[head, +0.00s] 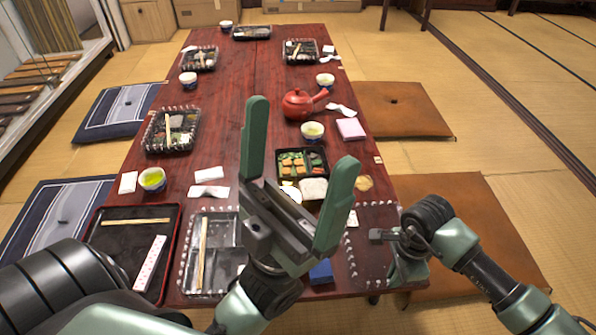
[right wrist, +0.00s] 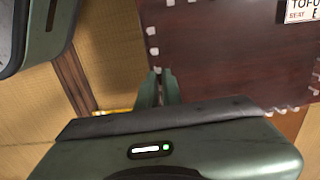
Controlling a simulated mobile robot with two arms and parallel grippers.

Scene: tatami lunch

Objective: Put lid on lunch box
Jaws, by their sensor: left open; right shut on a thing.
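The open black lunch box (head: 325,156) sits on the red-brown table, with rice and other food in its compartments. My left gripper partly hides its near left side. My left gripper (head: 302,130) is open and empty, its two green fingers spread high in front of the box. My right gripper (head: 378,236) is shut on the edge of a clear lid (head: 366,222), near the table's right edge. The lid is nearer to me than the box and apart from it. In the right wrist view the fingers (right wrist: 159,84) pinch the edge of the see-through lid (right wrist: 215,55), whose rim shows white glints.
A red teapot (head: 298,104) and a tea cup (head: 312,131) stand beyond the box. A clear-covered box (head: 172,132) is at left. A clear container (head: 226,262) with chopsticks and a black tray (head: 112,240) lie at front left. A blue block (head: 321,271) is near the front edge.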

